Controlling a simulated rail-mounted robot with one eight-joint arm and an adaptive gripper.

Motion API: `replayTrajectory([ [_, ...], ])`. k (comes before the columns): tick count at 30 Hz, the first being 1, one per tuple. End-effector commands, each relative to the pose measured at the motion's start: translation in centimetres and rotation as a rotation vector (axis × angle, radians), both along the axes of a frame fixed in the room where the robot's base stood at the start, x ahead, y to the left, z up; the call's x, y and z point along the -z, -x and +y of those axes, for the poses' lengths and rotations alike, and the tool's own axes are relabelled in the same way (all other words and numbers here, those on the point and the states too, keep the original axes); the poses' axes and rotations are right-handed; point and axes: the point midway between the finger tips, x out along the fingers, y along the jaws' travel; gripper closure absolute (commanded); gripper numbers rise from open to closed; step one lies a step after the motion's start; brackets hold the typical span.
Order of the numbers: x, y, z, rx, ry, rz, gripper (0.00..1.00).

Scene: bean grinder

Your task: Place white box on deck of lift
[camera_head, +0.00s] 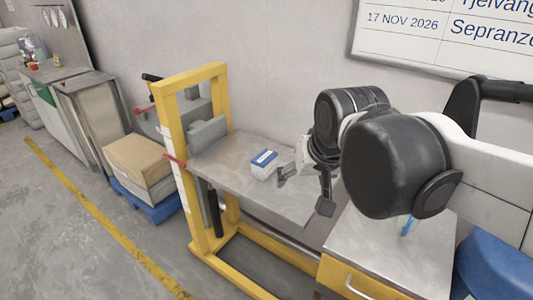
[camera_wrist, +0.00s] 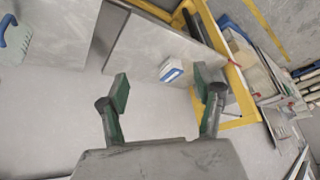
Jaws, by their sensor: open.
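The small white box (camera_head: 264,163) with a blue top marking rests upright on the grey deck (camera_head: 228,157) of the yellow-framed lift (camera_head: 176,120). In the wrist view the box (camera_wrist: 171,70) shows between and beyond the fingertips, nearer the right finger, with the deck (camera_wrist: 150,45) around it. My gripper (camera_head: 303,191) is open and empty, to the right of the box in the head view. The wrist view shows my gripper (camera_wrist: 161,86) with its fingers wide apart and a gap to the box. The black wrist hides part of the deck's right side.
A cabinet (camera_head: 380,250) with a yellow drawer front stands right of the lift, with a blue object (camera_head: 495,265) beyond. Cardboard and grey boxes (camera_head: 137,158) sit on a blue pallet to the left. A wall stands behind the lift. The left floor aisle is clear.

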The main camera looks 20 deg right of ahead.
Motion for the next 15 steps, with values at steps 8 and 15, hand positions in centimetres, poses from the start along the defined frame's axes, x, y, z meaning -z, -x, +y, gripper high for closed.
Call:
replayTrajectory([
  [8,3.0,5.2,0.1,-0.095,0.058,-0.08,0.35],
  [15,3.7,6.1,0.1,-0.117,0.074,-0.098,0.35],
])
